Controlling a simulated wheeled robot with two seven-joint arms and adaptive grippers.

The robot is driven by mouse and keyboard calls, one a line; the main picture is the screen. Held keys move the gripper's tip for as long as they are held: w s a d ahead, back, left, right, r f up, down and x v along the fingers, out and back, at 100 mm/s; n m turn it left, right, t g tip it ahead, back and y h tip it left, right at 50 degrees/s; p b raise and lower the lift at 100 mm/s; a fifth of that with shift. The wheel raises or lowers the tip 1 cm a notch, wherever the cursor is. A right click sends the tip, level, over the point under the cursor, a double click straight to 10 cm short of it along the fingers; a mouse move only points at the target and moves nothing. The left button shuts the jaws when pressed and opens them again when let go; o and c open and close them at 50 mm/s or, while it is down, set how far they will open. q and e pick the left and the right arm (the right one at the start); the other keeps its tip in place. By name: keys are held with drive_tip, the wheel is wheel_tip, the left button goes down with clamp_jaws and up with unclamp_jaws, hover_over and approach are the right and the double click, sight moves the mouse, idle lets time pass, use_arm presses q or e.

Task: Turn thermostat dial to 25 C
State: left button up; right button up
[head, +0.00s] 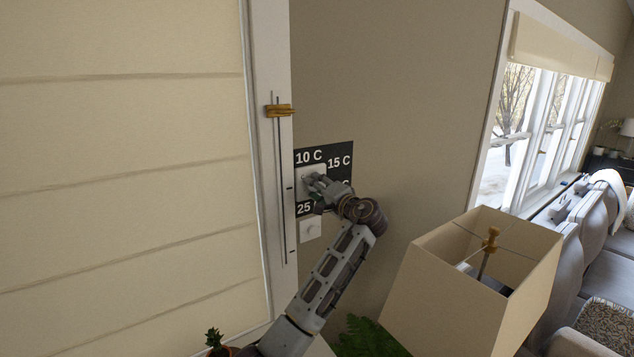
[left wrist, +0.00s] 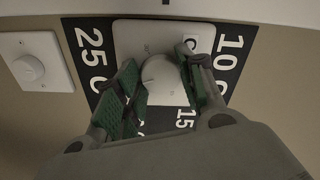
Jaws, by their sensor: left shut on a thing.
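The thermostat is a white square plate (head: 307,171) on a black panel (head: 343,150) on the wall, with labels 10 C, 15 C and 25 C readable in the head view. In the left wrist view the round white dial (left wrist: 160,75) sits between my fingers, on the plate (left wrist: 130,38). My left gripper (head: 312,180) is at the plate, shut on the dial; it also shows in the left wrist view (left wrist: 163,85). The fourth label is mostly hidden behind my gripper. I cannot tell which label the dial points to. My right gripper is not in view.
A second white plate with a round knob (head: 310,229) is just below the panel. A window blind with a slider rail (head: 279,110) stands close at left. A lampshade (head: 480,280) stands at lower right, near my forearm. Plants are at the bottom.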

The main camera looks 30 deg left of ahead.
use_arm(q)
drive_tip(key=m+p, duration=0.2)
drive_tip(key=m, duration=0.1)
drive_tip(key=shift+m, duration=0.3)
idle(0.4)
drive_tip(key=o, duration=1)
drive_tip(key=shift+d, duration=0.1)
drive_tip(key=v, duration=1.2)
